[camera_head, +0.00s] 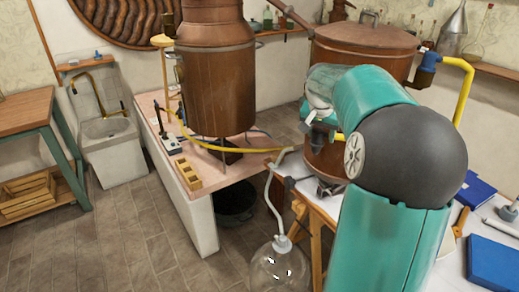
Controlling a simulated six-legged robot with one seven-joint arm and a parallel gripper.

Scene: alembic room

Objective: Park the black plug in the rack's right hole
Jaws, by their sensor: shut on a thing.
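A small yellow wooden rack (188,173) lies on the pale bench top at the left, near its front edge. It has a short row of dark openings, too small here to tell which are filled. My gripper (318,120) is only partly seen at the end of my teal arm, in front of the large copper vessel at the right. It is well to the right of the rack and above it. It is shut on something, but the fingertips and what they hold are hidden. I cannot make out the black plug anywhere.
A tall copper still (215,85) stands on the bench (160,125) behind the rack. A yellow hose (235,148) crosses the bench behind the rack. A glass flask (278,268) stands low in front. Blue items (492,262) lie on the right table. The floor at left is clear.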

